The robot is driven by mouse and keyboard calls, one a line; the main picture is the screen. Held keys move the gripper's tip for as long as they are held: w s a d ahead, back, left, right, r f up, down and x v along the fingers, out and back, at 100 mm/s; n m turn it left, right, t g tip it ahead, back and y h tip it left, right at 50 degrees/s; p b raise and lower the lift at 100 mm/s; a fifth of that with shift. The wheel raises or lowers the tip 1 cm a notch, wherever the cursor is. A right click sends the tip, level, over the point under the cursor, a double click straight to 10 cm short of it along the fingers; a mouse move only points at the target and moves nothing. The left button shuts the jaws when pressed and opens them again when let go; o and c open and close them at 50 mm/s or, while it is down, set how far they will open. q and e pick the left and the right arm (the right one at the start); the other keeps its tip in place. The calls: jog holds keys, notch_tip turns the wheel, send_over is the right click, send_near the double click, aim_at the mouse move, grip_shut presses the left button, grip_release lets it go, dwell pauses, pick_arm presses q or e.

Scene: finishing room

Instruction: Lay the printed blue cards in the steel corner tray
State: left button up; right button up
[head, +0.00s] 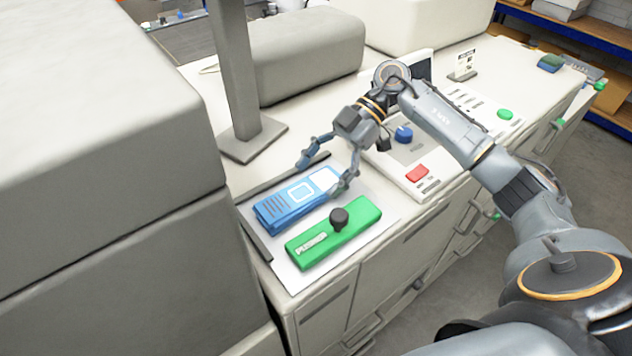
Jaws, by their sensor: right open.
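The printed blue cards (272,213) lie as a neat stack, blue with white print, on a pale flat plate (291,278). Dark rails run along the plate's left and far sides and meet near a corner; this looks like the steel corner tray. My right gripper (321,179) is open, its fingers spread at the far right end of the stack. One fingertip is beyond the stack and the other is at its near side. I cannot tell whether they touch the cards. My left gripper is not in view.
A green block (350,228) with a black knob lies on the plate just in front of the cards. A control panel (408,195) with red, blue and green buttons is to the right. A grey post (238,90) stands behind, and a large grey machine housing (100,150) fills the left.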

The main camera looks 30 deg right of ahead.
jog(key=b+v, duration=0.2)
jog(key=v, duration=0.8)
jog(key=shift+d+b, duration=0.3)
